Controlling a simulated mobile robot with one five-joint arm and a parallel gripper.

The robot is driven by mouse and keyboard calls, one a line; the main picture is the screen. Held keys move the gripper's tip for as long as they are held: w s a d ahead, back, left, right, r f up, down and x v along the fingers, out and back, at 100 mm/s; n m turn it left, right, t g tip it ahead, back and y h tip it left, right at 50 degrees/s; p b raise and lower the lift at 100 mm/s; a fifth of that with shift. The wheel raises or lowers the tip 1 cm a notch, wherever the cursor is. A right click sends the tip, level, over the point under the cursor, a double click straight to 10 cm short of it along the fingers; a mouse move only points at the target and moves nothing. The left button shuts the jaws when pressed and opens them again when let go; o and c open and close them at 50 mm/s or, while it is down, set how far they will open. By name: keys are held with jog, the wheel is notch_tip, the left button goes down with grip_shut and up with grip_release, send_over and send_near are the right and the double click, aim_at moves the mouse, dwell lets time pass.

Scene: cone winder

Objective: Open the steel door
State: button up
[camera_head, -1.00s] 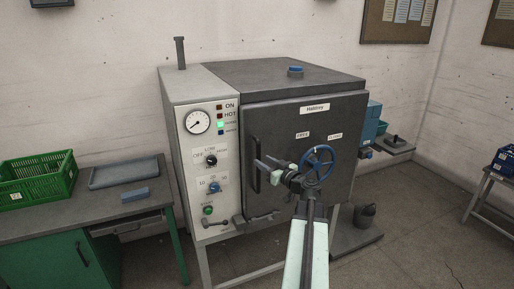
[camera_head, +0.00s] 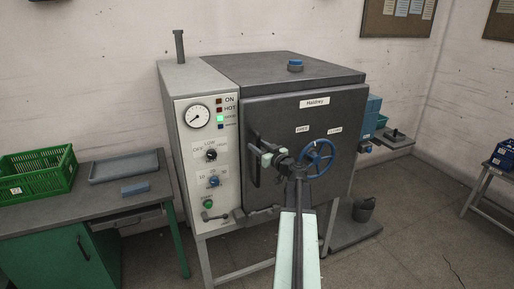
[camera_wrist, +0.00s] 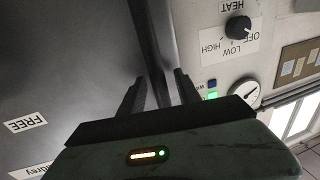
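The steel door (camera_head: 285,118) is a dark grey panel on the front of the oven, and it looks closed. A dark vertical bar handle (camera_head: 251,150) runs along its left side. A blue handwheel (camera_head: 318,158) sits on the door to the right of my gripper. My gripper (camera_head: 258,154) is at the handle. In the wrist view my gripper's two dark fingers (camera_wrist: 160,82) stand apart, with the dark handle bar (camera_wrist: 143,35) running between them. I see no clear contact on both sides. My arm hides part of the lower door.
The control panel (camera_head: 200,150) with gauge and knobs is just left of the door, with a small lever (camera_head: 214,217) low on it. A workbench (camera_head: 150,205) with a green crate (camera_head: 38,175) stands at left. A dark bucket (camera_head: 363,209) is on the floor at right.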

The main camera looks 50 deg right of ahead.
grip_shut()
jog(key=shift+a, duration=0.1)
dwell(1.2)
